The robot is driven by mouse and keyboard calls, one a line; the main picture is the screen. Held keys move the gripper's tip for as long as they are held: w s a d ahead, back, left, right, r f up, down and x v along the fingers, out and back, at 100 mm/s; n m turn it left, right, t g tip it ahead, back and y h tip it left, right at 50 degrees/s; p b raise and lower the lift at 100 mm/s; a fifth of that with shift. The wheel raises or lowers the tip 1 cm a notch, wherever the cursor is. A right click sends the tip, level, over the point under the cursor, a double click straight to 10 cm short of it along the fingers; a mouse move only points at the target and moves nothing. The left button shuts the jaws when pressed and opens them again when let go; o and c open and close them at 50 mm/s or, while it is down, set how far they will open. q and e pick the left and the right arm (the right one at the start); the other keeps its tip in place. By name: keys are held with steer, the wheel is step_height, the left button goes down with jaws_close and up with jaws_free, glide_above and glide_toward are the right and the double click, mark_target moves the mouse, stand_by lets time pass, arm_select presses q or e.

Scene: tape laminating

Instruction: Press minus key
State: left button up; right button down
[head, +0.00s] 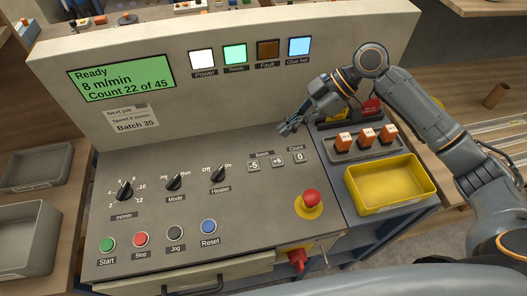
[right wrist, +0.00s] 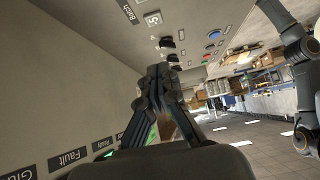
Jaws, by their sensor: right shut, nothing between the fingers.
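The minus key (head: 253,165), a light key marked -5, sits at the left of a short row of keys on the grey control panel (head: 215,255). It also shows near the top of the right wrist view (right wrist: 153,19), under the label Batch. My right gripper (head: 288,127) is shut and empty. It is above the back part of the panel, up and to the right of the minus key and apart from it. Its closed fingers (right wrist: 157,76) show in the right wrist view. My left gripper is not in view.
The +5 key (head: 277,160) and 0 key (head: 299,156) stand right of the minus key. Knobs (head: 218,175) are to the left. A red emergency button (head: 311,198) is in front. A green display (head: 121,78) reads Ready. A yellow bin (head: 428,181) is at the right.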

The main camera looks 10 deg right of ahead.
steer(key=p, duration=0.4)
glide_above(250, 167)
steer(key=d, duration=0.2)
steer(key=f, duration=0.7)
steer(key=shift+d+f, duration=0.1)
steer(key=shift+d, duration=0.1)
step_height(250, 167, down, 2)
steer(key=shift+d+f, duration=0.1)
steer(key=shift+f, duration=0.8)
steer(key=shift+f, duration=0.15)
